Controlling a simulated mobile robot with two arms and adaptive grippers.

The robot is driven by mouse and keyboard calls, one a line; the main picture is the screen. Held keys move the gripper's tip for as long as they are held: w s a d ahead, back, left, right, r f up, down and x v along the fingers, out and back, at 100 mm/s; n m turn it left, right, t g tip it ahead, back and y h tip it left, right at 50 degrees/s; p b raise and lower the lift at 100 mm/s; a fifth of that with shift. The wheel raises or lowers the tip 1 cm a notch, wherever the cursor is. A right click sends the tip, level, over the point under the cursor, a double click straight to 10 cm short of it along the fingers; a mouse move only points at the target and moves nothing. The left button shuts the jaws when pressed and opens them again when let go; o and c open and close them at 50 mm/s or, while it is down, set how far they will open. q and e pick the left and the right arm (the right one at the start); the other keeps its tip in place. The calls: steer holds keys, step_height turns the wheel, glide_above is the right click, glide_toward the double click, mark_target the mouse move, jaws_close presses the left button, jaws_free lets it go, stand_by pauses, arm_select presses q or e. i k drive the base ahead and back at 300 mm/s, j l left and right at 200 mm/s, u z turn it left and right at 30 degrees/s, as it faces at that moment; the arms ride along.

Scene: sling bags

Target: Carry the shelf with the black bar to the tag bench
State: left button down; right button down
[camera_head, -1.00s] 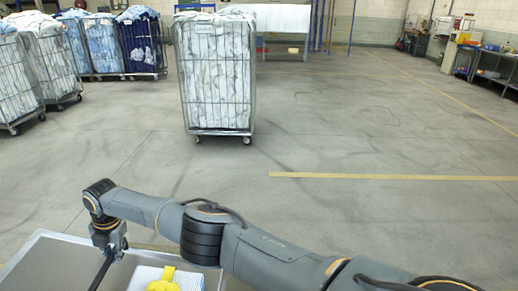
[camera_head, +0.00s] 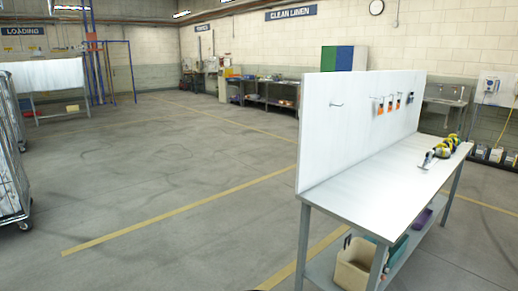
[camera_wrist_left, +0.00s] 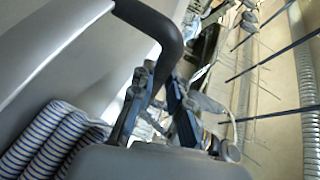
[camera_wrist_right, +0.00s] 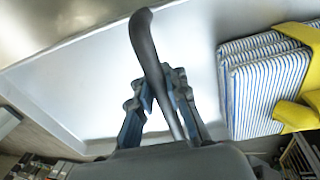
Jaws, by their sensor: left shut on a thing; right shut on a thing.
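In the left wrist view my left gripper (camera_wrist_left: 155,95) is shut on a black bar (camera_wrist_left: 165,32) beside a grey shelf (camera_wrist_left: 75,65). A blue-and-white striped item (camera_wrist_left: 45,140) lies at the left of that view. In the right wrist view my right gripper (camera_wrist_right: 157,95) is shut on a black bar (camera_wrist_right: 146,45). The pale shelf surface (camera_wrist_right: 190,40) lies behind it, with a striped item with yellow straps (camera_wrist_right: 265,85) at the right. The head view shows neither gripper nor the shelf. A white bench (camera_head: 385,185) with an upright panel and hanging orange tags (camera_head: 388,104) stands at the right.
A beige bin (camera_head: 355,265) sits on the bench's lower shelf. Yellow-and-black tools (camera_head: 445,147) lie on the bench top. A wheeled cage (camera_head: 12,165) stands at the left edge. The floor (camera_head: 190,150) between is clear, with yellow lines.

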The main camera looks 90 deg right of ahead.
mark_target(364, 223)
steer(key=l, duration=0.5)
steer(key=i+l+z, duration=0.15)
steer(key=z, duration=0.15)
steer(key=i+l+z, duration=0.15)
steer(key=z, duration=3.3)
steer(key=j, duration=0.05)
